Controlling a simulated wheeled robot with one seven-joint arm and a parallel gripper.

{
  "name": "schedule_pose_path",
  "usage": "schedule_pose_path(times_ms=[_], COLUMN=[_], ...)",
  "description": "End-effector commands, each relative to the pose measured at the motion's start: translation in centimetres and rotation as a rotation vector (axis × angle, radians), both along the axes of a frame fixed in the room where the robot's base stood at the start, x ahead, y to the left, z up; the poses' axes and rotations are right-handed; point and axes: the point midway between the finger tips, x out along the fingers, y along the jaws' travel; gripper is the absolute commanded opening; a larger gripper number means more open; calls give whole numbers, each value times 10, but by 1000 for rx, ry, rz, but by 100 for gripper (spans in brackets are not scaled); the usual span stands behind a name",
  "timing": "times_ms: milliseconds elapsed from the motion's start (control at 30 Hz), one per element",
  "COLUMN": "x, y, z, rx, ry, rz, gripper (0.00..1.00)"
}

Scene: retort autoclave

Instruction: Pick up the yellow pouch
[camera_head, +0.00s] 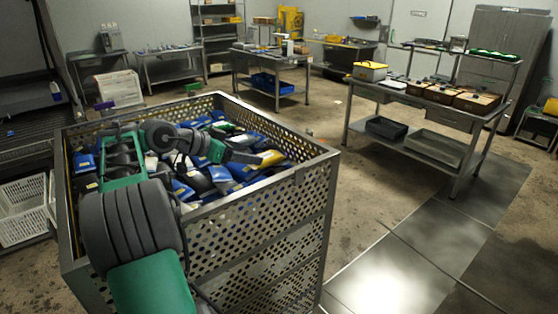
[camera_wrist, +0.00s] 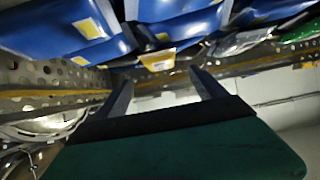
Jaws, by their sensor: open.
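The yellow pouch (camera_head: 271,158) lies on top of the heap at the right side of the perforated metal crate (camera_head: 262,219). My gripper (camera_head: 256,158) reaches over the heap from the left, with its tips close to the yellow pouch. In the wrist view my gripper (camera_wrist: 162,84) is open, its two fingers apart and nothing held between them. A small yellow patch (camera_wrist: 158,60) shows just past the fingertips; I cannot tell if it is the yellow pouch or a label. I cannot tell whether the fingers touch anything.
Several blue pouches (camera_wrist: 65,28), with some dark, white and green ones, fill the crate around my gripper. The crate's walls rise around the heap. A metal workbench (camera_head: 432,97) with boxes stands to the right, with open floor (camera_head: 330,140) between. White baskets (camera_head: 22,212) stand at left.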

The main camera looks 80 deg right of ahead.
Motion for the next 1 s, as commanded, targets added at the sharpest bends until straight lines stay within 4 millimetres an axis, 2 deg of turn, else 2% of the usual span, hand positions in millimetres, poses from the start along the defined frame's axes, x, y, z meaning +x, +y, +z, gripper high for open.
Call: schedule_pose_path(times_ms=[433, 700, 1000], x=[-41, -43, -43], y=[-47, -51, -50], z=[-33, -39, -38], rx=[1, 0, 0], ry=[1, 0, 1], rz=[-12, -9, -8], gripper=[81, 81, 56])
